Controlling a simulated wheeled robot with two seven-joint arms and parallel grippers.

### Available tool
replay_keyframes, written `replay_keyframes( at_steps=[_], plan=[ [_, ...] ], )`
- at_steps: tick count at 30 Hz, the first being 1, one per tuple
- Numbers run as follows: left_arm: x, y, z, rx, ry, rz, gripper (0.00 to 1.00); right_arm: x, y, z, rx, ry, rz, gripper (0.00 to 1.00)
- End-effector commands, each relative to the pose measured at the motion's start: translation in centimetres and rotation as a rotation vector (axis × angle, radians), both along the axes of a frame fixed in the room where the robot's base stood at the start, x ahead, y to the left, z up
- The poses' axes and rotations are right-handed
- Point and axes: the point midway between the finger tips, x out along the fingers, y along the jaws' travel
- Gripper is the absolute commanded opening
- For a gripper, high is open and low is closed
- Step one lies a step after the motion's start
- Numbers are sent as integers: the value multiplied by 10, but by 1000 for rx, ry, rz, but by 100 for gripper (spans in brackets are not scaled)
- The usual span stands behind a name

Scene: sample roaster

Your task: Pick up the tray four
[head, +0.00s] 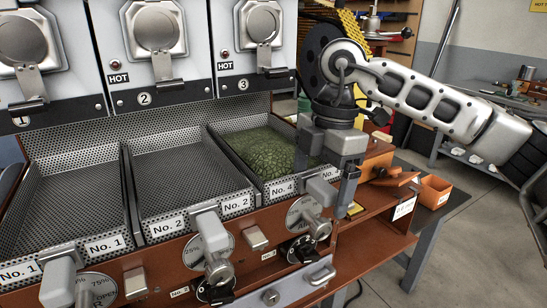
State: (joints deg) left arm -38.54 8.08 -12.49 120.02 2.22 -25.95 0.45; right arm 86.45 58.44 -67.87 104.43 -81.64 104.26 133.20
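Tray four (231,157) is the rightmost of three perforated metal trays set in the roaster front. Its front label reads No. 4 (283,187), and green beans (262,148) lie in it. My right gripper (335,185) points down at the tray's front right corner, covering part of the right rim and front edge. One dark finger shows; the other is not clear, so I cannot tell how wide the gripper is or whether it touches the tray. My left gripper is not in view.
Empty trays labelled No. 1 (72,190) and No. 2 (180,175) stand to the left. Grey levers (209,232) stick up along the brown front panel. An orange bin (434,191) stands on the side table at right. Floor beyond is open.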

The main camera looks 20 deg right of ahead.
Motion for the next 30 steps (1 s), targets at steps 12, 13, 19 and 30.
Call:
replay_keyframes(
  at_steps=[12,13,19,30],
  plan=[
    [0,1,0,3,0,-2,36,0,0,2,1,-4,0,30],
    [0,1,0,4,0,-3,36,0,0,2,1,-4,0,30],
    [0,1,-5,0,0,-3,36,-3,0,8,2,-7,0,30],
    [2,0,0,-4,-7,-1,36,-3,0,65,2,-8,1,30]
  ],
)
